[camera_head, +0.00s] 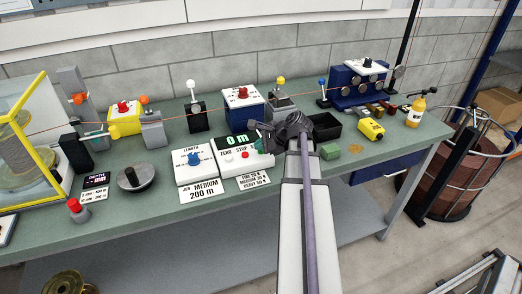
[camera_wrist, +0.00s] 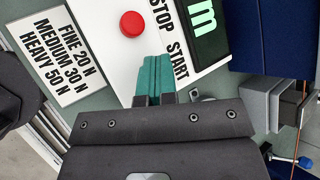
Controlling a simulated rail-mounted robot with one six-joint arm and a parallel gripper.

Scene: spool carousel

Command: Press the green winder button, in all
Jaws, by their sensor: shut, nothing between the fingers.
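The winder control box (camera_head: 232,165) is a white panel on the bench with a lit display (camera_head: 236,140) reading 0 m and ZERO, STOP and START labels. Its red stop button (camera_head: 245,155) also shows in the wrist view (camera_wrist: 132,24). My gripper (camera_head: 262,142) is over the box's right end. In the wrist view its teal fingertips (camera_wrist: 153,76) are shut together, empty, beside the START label (camera_wrist: 178,62). The green button is not clearly seen; the fingertips cover the panel there. I cannot tell whether they touch it.
A white length panel with a blue knob (camera_head: 194,159) stands left of the box. A job card (camera_head: 203,190) reads medium, 200 m. A tension card (camera_wrist: 48,55) lies in front of the box. A blue unit (camera_head: 242,115) stands behind; a green block (camera_head: 330,151) lies right.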

